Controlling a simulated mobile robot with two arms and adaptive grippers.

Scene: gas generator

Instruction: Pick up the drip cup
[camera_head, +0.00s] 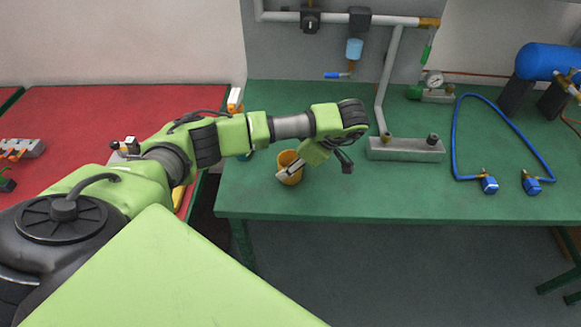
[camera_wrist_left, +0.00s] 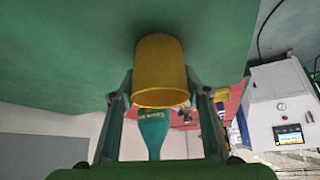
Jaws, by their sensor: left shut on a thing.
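The drip cup is a yellow-orange cup (camera_head: 289,160) near the front left of the green table (camera_head: 300,203). It also shows large in the left wrist view (camera_wrist_left: 160,70), between the two fingers. My left gripper (camera_head: 293,169) reaches it from the right and is shut on it, with a finger on either side of the cup. In the wrist view the cup's rim is toward the camera and its far end is close to the green surface. I cannot tell whether it touches the table. My right gripper is not in view.
A grey block (camera_head: 405,150) sits right of my left wrist. A blue hose (camera_head: 455,130) with blue-ended fittings lies farther right. A red table (camera_head: 70,125) is at the left. The table front between cup and hose is clear.

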